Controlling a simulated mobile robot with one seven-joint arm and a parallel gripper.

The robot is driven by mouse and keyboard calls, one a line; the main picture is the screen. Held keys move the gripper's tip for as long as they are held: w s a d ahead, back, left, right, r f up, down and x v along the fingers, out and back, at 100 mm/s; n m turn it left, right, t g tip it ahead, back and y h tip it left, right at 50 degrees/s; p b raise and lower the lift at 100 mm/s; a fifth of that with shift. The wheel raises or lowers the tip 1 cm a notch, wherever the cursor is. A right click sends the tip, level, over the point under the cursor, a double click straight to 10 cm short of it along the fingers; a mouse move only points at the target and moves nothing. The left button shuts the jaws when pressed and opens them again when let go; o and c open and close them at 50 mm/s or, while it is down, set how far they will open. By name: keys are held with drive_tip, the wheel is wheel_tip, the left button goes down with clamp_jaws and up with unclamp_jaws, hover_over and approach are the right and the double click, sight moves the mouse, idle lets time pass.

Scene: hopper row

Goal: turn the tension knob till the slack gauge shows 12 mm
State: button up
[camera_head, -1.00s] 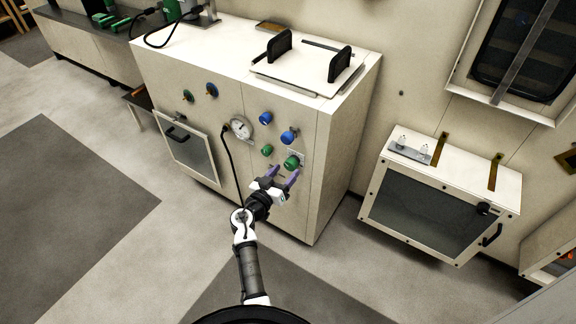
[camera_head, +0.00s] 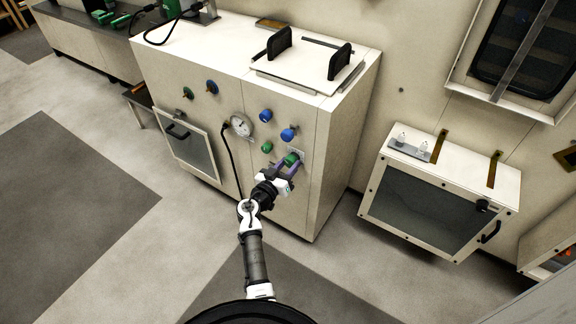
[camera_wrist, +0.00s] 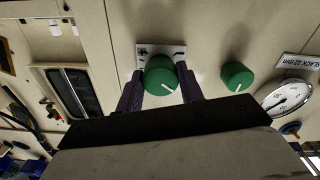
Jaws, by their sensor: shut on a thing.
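The green tension knob (camera_head: 291,160) is on the front of the white cabinet, at the lower right of a group of knobs. In the wrist view the knob (camera_wrist: 161,78) has a white pointer line and a small plate with + and - marks behind it. My gripper (camera_head: 286,165) is shut on this knob, with one purple finger on each side. The round slack gauge (camera_head: 240,126) is to the upper left. In the wrist view the gauge (camera_wrist: 287,98) is at the right, under a SLACK label in mm; its needle reading is too small to tell.
Another green knob (camera_head: 267,147) and two blue knobs (camera_head: 265,115) sit close to the held one. A black cable hangs from beside the gauge. A glass-fronted box (camera_head: 425,205) stands to the right. The floor in front is clear.

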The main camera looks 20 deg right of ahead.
drive_tip(key=shift+f, duration=0.1)
drive_tip(key=n+b, duration=0.2)
drive_tip(key=shift+n, duration=0.4)
drive_tip(key=shift+n+b, duration=0.8)
drive_tip(key=shift+n, duration=1.4)
drive_tip(key=o, duration=1)
drive_tip(key=b+v, duration=0.2)
drive_tip(key=v, duration=1.2)
drive_tip(key=shift+d, duration=0.1)
